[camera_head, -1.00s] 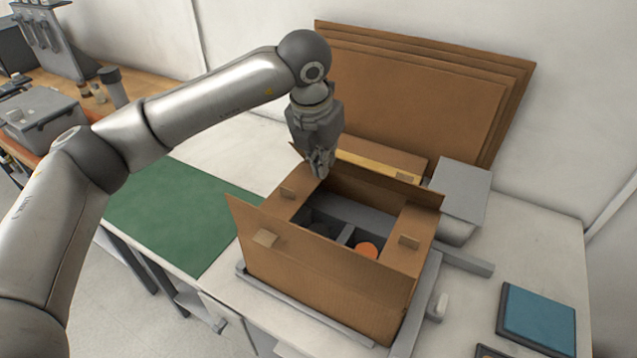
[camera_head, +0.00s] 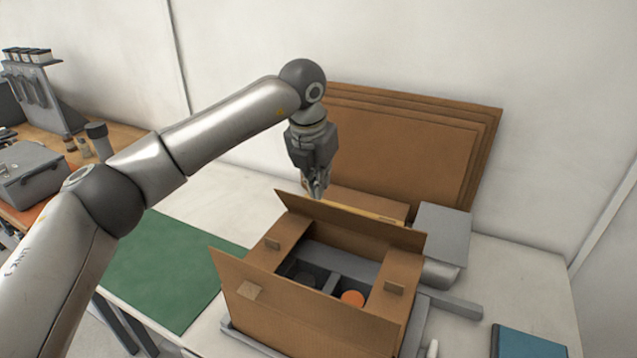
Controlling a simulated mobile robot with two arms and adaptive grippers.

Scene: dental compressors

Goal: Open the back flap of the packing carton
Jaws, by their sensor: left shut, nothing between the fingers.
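The open-topped brown packing carton (camera_head: 275,318) stands on the bench. Its back flap (camera_head: 350,228) stands up along the far rim, roughly upright. Inside are grey dividers and an orange round item (camera_head: 353,298). My left gripper (camera_head: 316,192) is shut and empty, pointing down at the top edge of the back flap near its left end. Its tips end at that edge; I cannot tell whether they touch it. My right gripper is not in view.
Flat cardboard sheets (camera_head: 410,150) lean on the wall behind the carton. A grey box (camera_head: 441,232) stands at the back right. A green mat (camera_head: 165,265) lies clear to the left. A blue item (camera_head: 527,342) lies at the lower right.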

